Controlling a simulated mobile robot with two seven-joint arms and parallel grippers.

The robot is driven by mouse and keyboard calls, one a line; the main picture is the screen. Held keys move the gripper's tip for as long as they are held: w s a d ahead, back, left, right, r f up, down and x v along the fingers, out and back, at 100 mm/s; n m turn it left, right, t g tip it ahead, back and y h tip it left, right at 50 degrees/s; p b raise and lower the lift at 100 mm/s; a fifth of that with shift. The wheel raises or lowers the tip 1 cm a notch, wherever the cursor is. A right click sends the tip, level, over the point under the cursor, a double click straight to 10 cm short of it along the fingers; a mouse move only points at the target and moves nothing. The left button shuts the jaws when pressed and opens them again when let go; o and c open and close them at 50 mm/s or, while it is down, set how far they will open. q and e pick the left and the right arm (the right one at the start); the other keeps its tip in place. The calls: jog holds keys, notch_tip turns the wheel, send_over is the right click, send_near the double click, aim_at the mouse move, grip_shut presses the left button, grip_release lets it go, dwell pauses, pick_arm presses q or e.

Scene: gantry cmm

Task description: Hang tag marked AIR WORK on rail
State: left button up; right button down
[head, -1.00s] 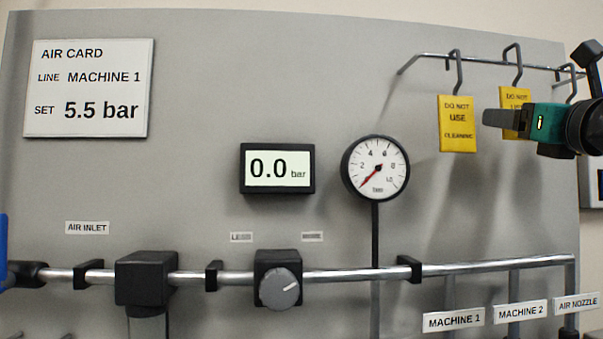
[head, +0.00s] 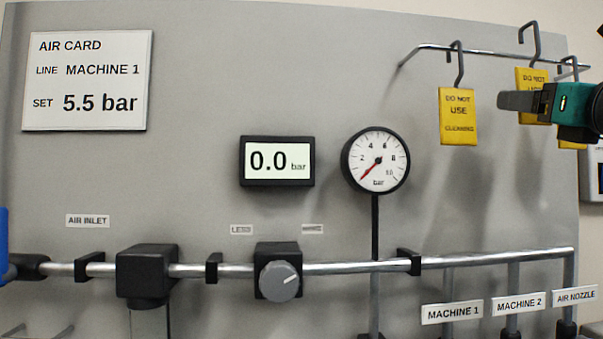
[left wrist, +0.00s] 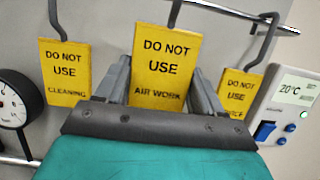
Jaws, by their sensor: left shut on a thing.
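My left gripper (head: 518,101) comes in from the right edge of the head view and is shut on the yellow AIR WORK tag (head: 533,80). In the left wrist view the AIR WORK tag (left wrist: 166,68) stands upright between the two fingers, its print readable. Its grey wire hook (head: 530,38) rises above the rail (head: 490,53), and the hook's free end appears above the rail, clear of it. The rail also shows at the top right of the left wrist view (left wrist: 240,13). The right gripper is not in view.
A yellow CLEANING tag (head: 458,116) hangs on the rail to the left. Another yellow tag (left wrist: 239,95) hangs close on the right, partly behind the gripper. A gauge (head: 376,160), a display reading 0.0 bar (head: 277,161) and a pipe (head: 340,267) are on the panel.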

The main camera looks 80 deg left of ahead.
pick_arm(q)
jog(key=d+b, duration=0.1)
jog(key=d, duration=0.6)
jog(key=shift+s+b, duration=0.3)
jog(key=shift+b, duration=0.1)
jog(key=a+p, duration=0.2)
jog(key=a, duration=0.5)
jog(key=shift+w+a, duration=0.35)
